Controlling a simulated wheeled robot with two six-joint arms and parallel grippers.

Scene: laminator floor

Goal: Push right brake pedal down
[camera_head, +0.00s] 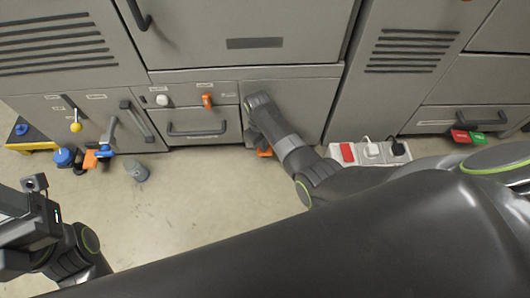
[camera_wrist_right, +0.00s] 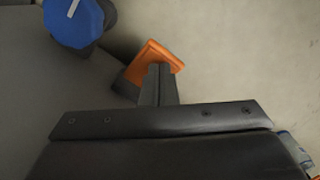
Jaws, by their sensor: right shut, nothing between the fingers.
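An orange pedal (camera_wrist_right: 155,60) sits at the cabinet foot in the right wrist view, its lower part hidden by my fingers. In the head view an orange piece (camera_head: 264,152), likely the same pedal, peeks out under my right arm. My right gripper (camera_wrist_right: 158,84) is shut and empty, its fingertips overlapping the pedal's face in the picture. I cannot tell whether they touch it. My left gripper (camera_head: 30,218) is at the lower left of the head view, far from this pedal; its fingers do not show clearly.
A blue knob (camera_wrist_right: 75,22) is beside the pedal. Another orange pedal (camera_head: 90,159) and a blue knob (camera_head: 65,157) are at the left cabinet.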

